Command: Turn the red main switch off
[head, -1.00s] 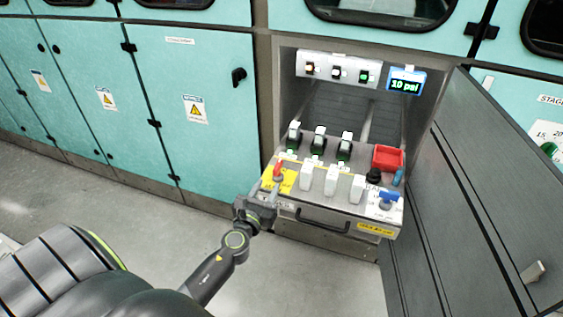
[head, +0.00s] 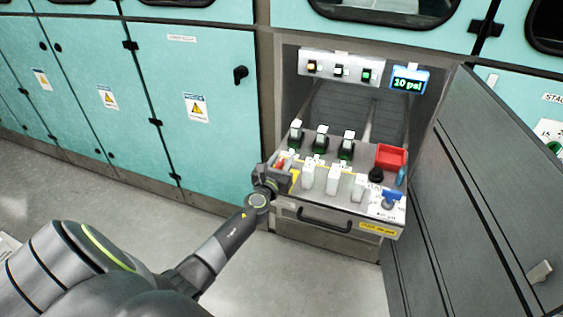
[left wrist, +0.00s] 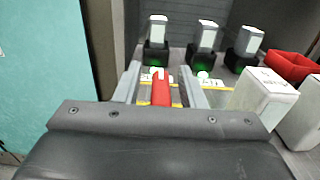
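The red main switch (head: 281,163) is a red handle at the left end of the pulled-out grey panel, partly hidden by my left gripper in the head view. In the left wrist view the red handle (left wrist: 160,91) stands between the two grey fingers. My left gripper (left wrist: 161,88) is open around it, with a visible gap on each side. In the head view my left gripper (head: 284,170) is over the yellow plate at the switch. My right gripper is not in view.
Three white-topped dark modules (head: 321,139) stand behind several white blocks (head: 333,180). A grey door (head: 460,190) stands open on the right. A display (head: 408,80) reads 10 psi.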

